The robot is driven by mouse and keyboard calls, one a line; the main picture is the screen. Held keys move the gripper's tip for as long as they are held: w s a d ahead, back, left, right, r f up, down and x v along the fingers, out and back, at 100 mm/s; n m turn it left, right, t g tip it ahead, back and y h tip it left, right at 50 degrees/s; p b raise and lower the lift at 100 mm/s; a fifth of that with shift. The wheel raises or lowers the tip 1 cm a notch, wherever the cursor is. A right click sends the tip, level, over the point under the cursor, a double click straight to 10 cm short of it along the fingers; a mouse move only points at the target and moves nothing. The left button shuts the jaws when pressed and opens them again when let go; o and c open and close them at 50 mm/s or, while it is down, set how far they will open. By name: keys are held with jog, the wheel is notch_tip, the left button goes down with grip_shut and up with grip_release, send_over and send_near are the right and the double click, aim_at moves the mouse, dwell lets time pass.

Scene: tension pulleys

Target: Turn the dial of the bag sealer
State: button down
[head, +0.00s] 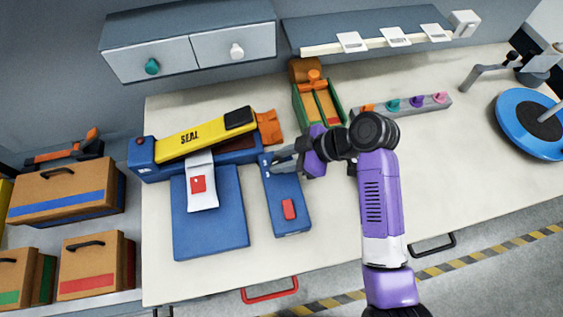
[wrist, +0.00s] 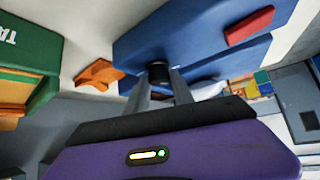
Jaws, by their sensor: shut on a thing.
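The bag sealer has a blue base (head: 150,162) and a yellow arm (head: 205,133) marked SEAL. A blue control box (head: 287,205) with a red block (head: 289,209) extends towards the front at its right end. My gripper (head: 275,160) reaches from the right to the rear end of this box. In the wrist view my gripper (wrist: 159,82) has its two fingertips at a small black dial (wrist: 158,68) on the blue box (wrist: 200,40), one on each side, shut on it. In the head view the fingers hide the dial, so its setting cannot be read.
A white bag (head: 201,182) with a red mark hangs from the sealer over a blue plate (head: 210,235). A green-sided bin (head: 300,105) and a grey bar with coloured knobs (head: 425,104) stand behind my gripper. The front right tabletop is clear.

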jog(key=shift+w+f+n+g+b, duration=0.1)
jog(key=shift+n+g+b, duration=0.5)
jog(key=shift+n+g, duration=0.3)
jog(key=c, duration=1.1)
grip_release()
jog(key=shift+b+v, duration=0.75)
jog(key=shift+v, duration=3.2)
